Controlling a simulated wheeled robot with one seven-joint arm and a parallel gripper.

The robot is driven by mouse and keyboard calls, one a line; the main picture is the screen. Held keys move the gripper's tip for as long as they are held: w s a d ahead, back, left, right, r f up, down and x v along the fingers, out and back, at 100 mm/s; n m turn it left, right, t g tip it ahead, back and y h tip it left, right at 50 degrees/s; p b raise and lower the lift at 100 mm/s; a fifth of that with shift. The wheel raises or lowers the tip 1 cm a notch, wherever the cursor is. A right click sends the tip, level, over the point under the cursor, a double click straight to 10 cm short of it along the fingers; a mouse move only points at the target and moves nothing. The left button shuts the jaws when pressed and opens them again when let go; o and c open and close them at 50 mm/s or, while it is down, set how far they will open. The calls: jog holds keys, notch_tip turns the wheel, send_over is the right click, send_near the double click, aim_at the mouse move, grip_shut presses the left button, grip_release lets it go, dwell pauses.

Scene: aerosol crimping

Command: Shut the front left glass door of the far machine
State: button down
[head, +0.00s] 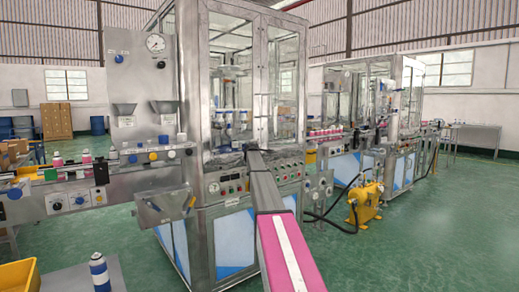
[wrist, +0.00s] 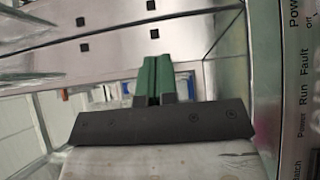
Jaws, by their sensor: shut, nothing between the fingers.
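My gripper (wrist: 154,62) shows in the wrist view with its green fingers shut together and empty. They point at a pale metal surface (wrist: 110,30) with several dark square holes. I cannot tell whether they touch it. In the head view I cannot make the gripper out. The far machine (head: 315,77) stands behind at the right, a glass-sided metal cabinet. Its front left door is too small and cluttered to tell if it is open. The nearer machine (head: 190,70) has a left glass pane (head: 231,60) and a right one (head: 284,65) in front.
A labelled control panel (wrist: 299,90) stands close at my gripper's right in the wrist view. A yellow pump (head: 365,200) with black hoses is on the green floor between the machines. A conveyor with cans (head: 70,172) runs at the left. Floor (head: 440,230) is free at the right.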

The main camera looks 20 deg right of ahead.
jog(key=shift+w+a+r, duration=0.15)
jog(key=shift+w+a, duration=0.05)
jog(key=shift+w, duration=0.4)
jog(key=shift+w+a+r, duration=0.1)
jog(key=shift+w+a, duration=0.05)
jog(key=shift+w, duration=0.6)
jog(key=s+d, duration=0.2)
jog(key=s, duration=0.5)
jog(key=s+d, duration=0.2)
jog(key=s, duration=0.6)
jog(key=shift+s+d+f, duration=0.3)
jog(key=shift+d, duration=0.1)
